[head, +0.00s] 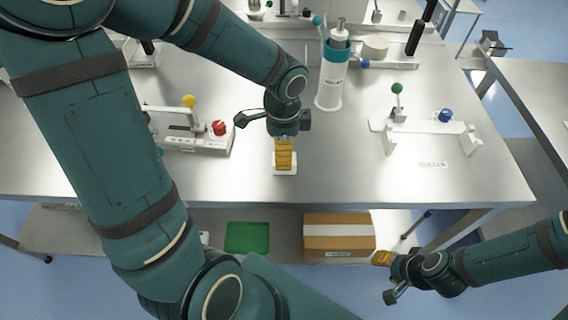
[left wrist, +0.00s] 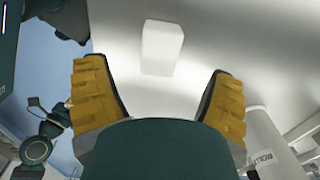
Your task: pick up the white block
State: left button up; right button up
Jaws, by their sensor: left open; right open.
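The white block (head: 285,169) lies on the metal table near its front edge, partly hidden behind my left gripper's yellow fingers. In the left wrist view the white block (left wrist: 162,48) stands out pale against the table, beyond and between the fingertips. My left gripper (head: 284,153) points down over the block; in the left wrist view the left gripper (left wrist: 160,78) is open, with a clear gap between its two yellow fingers and nothing held. My right gripper (head: 384,272) is open and empty, off the table's front edge at the lower right.
A device with a red knob (head: 219,128) stands left of the left gripper. A white and teal bottle (head: 332,75) stands behind it to the right. A roller stand (head: 428,128) is further right. A cardboard box (head: 339,245) and green tray (head: 247,238) are below the table.

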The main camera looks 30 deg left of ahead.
pick_arm(q)
jog(key=shift+d+f+b, duration=0.1)
jog(key=shift+f+b, duration=0.85)
jog(key=shift+f, duration=1.75)
jog(key=shift+c, duration=0.3)
jog(key=c, duration=1.3)
